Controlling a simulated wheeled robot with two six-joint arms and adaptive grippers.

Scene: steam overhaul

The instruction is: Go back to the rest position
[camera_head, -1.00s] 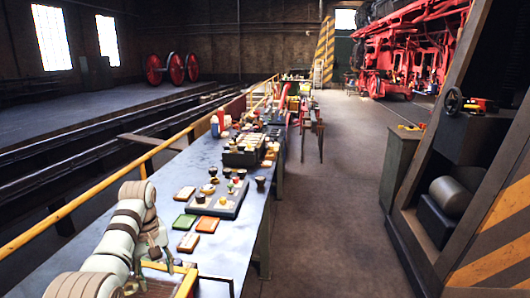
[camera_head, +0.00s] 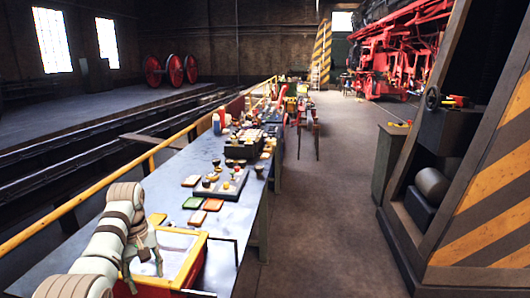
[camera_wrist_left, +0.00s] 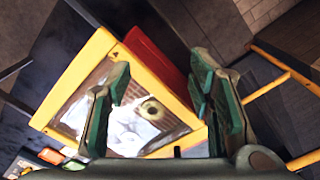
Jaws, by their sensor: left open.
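My left gripper (camera_head: 142,262) hangs at the lower left of the head view, over the workbench (camera_head: 60,272) beside a red box with a yellow rim (camera_head: 198,260). In the left wrist view my left gripper (camera_wrist_left: 160,68) has its green-padded fingers wide apart with nothing between them. Beyond them lies the yellow-rimmed box (camera_wrist_left: 75,82), with a shiny, pale inside and a small ring-like round thing (camera_wrist_left: 152,108). The fingers look apart from the box. My right gripper is in neither view.
On the bench stand a grey tray (camera_head: 232,193) with small pieces, several flat coloured tiles (camera_head: 193,203) and dark boxes (camera_head: 243,150). A yellow rail (camera_head: 68,207) runs along the left side. A cabinet with striped panels (camera_head: 485,235) is at right. The floor (camera_head: 320,220) between is clear.

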